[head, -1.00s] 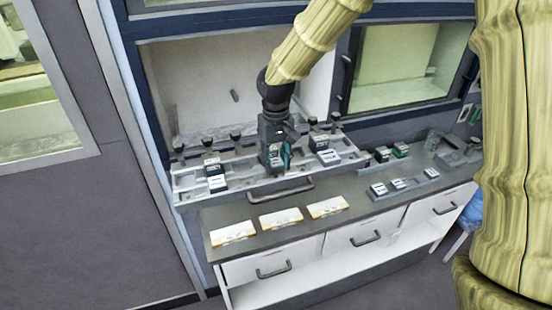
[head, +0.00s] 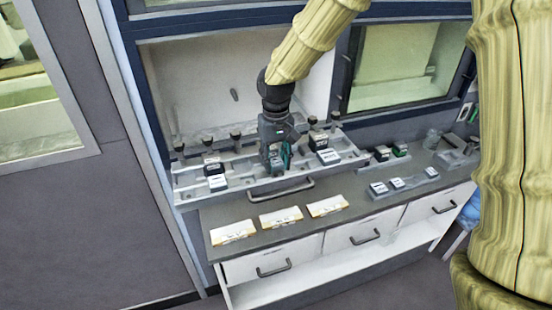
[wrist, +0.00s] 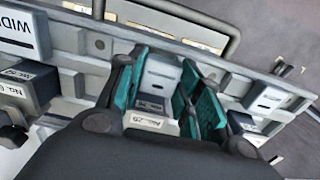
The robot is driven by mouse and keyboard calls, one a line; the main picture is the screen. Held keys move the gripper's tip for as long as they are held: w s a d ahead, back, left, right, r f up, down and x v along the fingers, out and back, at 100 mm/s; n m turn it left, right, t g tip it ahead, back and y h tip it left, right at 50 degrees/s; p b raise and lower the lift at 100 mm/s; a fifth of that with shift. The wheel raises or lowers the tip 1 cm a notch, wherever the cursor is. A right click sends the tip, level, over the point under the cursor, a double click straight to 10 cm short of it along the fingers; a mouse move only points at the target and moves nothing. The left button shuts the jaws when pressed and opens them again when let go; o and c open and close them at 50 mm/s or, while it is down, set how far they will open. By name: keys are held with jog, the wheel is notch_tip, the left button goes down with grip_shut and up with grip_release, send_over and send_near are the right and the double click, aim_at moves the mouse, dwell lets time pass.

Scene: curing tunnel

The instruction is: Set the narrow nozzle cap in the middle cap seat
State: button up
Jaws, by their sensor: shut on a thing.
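My gripper (head: 278,162) is low over the middle of the long grey seat rail (head: 190,190). In the wrist view its teal fingers (wrist: 165,88) stand on both sides of a pale grey cap (wrist: 160,72) with a dark slot mark and are shut on it. The cap's name cannot be read. It is at the middle seat; whether it rests fully there I cannot tell. A "NO. 25"-like label shows below it. A cap marked "WIDE" (wrist: 16,28) sits to the left in the wrist view. Another slotted cap (wrist: 266,97) sits to the right.
Three cards (head: 281,217) lie on the counter in front of the rail. A smaller tray with blocks (head: 397,184) stands at the right, with dark green-marked blocks (head: 400,150) behind it. Dark knobs (head: 236,134) line the rail's back. A drawer handle (head: 274,269) is below.

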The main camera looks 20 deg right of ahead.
jog(key=shift+f+b, duration=0.4)
jog(key=shift+f, duration=0.55)
dwell(1.1)
jog(key=o, duration=1.2)
